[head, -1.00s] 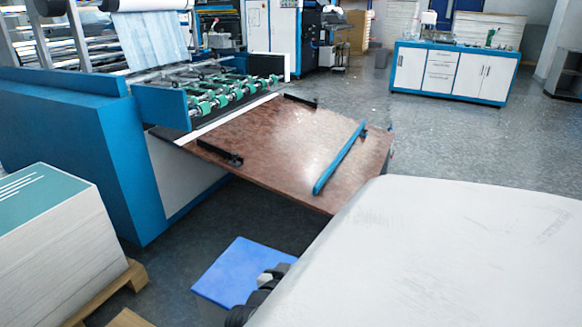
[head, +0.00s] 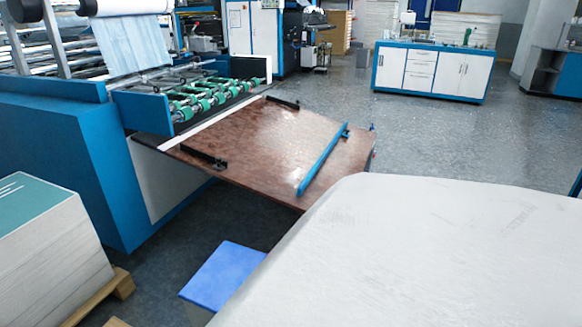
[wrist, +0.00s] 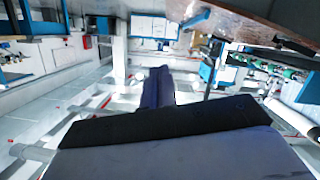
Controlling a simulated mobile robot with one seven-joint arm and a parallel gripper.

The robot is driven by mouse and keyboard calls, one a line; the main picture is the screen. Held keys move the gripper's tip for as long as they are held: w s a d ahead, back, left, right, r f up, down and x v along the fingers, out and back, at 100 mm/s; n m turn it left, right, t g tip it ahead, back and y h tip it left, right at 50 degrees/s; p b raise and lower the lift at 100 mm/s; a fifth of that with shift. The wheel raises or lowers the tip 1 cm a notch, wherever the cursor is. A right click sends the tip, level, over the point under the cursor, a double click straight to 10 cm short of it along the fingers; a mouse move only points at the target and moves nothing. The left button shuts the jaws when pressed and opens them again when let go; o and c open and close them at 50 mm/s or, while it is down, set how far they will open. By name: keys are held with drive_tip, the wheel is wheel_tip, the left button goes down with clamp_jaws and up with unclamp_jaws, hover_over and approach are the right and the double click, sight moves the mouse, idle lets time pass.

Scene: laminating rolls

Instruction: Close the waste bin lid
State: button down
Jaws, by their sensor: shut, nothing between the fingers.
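The waste bin shows in the head view at the bottom centre. I cannot make out the bin in the wrist view.
A brown delivery table (head: 260,145) with a blue bar (head: 322,160) juts from the blue machine (head: 75,160) above and beyond the bin. A paper stack (head: 45,245) on a wooden pallet (head: 98,298) stands left. Grey floor is clear between pallet and bin.

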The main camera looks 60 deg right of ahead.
drive_tip(key=s+r+v, duration=0.1)
drive_tip(key=v, duration=0.9)
drive_tip(key=shift+s+r+b, duration=0.3)
drive_tip(key=shift+r+b, duration=0.05)
drive_tip(key=shift+b, duration=0.05)
